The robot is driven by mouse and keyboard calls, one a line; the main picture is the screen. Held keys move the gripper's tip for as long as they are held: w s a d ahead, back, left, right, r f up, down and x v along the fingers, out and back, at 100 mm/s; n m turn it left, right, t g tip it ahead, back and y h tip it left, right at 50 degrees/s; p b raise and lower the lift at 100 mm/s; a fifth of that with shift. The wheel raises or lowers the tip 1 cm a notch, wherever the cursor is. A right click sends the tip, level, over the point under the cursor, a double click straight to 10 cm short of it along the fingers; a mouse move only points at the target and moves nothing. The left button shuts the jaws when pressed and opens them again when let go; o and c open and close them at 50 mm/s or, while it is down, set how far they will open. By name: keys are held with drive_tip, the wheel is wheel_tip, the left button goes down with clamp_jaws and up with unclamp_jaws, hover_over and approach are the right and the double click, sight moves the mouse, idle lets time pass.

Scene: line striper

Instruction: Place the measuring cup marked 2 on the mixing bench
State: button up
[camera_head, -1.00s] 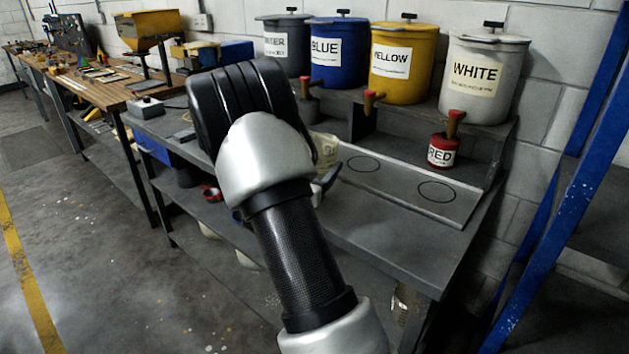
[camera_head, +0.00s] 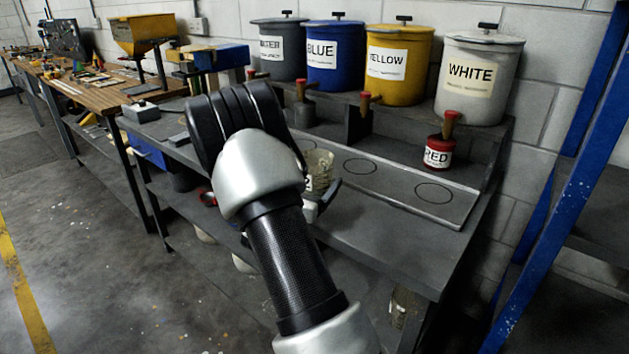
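The measuring cup marked 2 (camera_head: 319,168) is a translucent beige cup, partly hidden behind my arm, with part of its mark showing. A small visible part of my gripper (camera_head: 327,198) is right at the cup's lower side. The rest of the gripper is hidden behind my arm, so its fingers and any grip on the cup cannot be made out. Both appear over the grey bench (camera_head: 385,235), which I take as the mixing bench. Whether the cup touches the bench top is unclear.
A plate with ring outlines (camera_head: 400,186) lies on the bench. A red can (camera_head: 438,153) stands at its back edge. Grey, blue, yellow and white (camera_head: 478,85) tubs line the raised shelf. A blue frame (camera_head: 560,200) stands at right. The bench's front right is clear.

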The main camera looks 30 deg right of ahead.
drive_tip(key=shift+r, duration=0.3)
drive_tip(key=p+v, duration=0.1)
drive_tip(key=v, duration=1)
drive_tip(key=s+r+m+g+y, duration=0.25)
drive_tip(key=s+m+g, duration=0.25)
drive_tip(key=s+m, duration=0.4)
drive_tip(key=s+r+m+g+y, duration=0.2)
drive_tip(key=s+r+m+g, duration=0.3)
drive_tip(key=s, duration=0.6)
drive_tip(key=s+a+r+m+t+y, duration=0.2)
drive_tip(key=a+m+y, duration=0.3)
drive_tip(key=a, duration=0.4)
drive_tip(key=s+a+r+m+t+y, duration=0.2)
drive_tip(key=a+m+y, duration=0.3)
drive_tip(key=a, duration=0.5)
drive_tip(key=shift+s+r+t, duration=0.15)
drive_tip(key=shift+s+t, duration=0.75)
